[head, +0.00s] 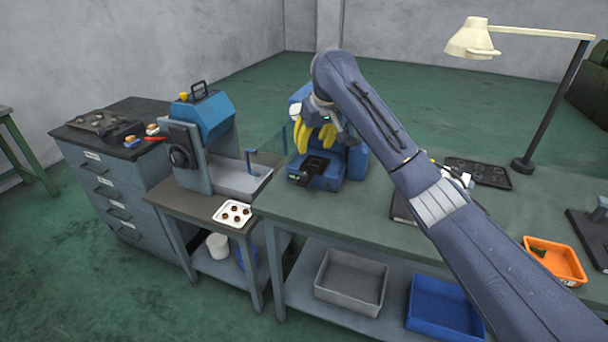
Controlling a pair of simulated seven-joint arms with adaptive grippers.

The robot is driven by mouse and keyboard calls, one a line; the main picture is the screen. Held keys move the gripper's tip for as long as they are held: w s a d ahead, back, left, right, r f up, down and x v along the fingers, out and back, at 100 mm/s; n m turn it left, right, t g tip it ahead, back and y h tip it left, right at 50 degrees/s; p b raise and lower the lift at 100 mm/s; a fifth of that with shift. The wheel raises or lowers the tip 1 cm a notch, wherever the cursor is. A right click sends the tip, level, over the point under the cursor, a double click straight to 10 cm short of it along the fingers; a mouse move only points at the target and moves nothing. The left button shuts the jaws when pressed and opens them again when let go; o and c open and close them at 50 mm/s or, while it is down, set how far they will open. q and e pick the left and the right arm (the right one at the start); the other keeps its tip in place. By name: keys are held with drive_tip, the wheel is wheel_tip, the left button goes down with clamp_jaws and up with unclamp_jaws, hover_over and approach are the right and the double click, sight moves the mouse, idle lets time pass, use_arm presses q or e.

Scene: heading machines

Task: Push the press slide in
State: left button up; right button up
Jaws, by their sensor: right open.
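The small blue press (355,165) stands on the green-topped bench, left of its middle. Its dark slide (311,168) sticks out at the front, low on the press, toward the bench's left front edge. My right arm reaches in from the lower right, and my right gripper (314,138) is in front of the upper part of the press, above the slide. Its yellow fingers are apart and point down, with nothing seen between them. I cannot tell whether they touch the press. The gripper and wrist hide part of the press body. My left gripper is out of view.
A larger blue-headed machine (205,115) stands on a lower table at left, with a white tray (233,213) of small parts. A lamp (525,160), a dark tray (480,172) and an orange bin (556,260) are on the bench at right. Bins sit on the shelf below.

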sight(304, 174)
drive_tip(key=x, duration=1.6)
drive_tip(key=shift+f, duration=0.15)
drive_tip(key=shift+o, duration=0.2)
clamp_jaws()
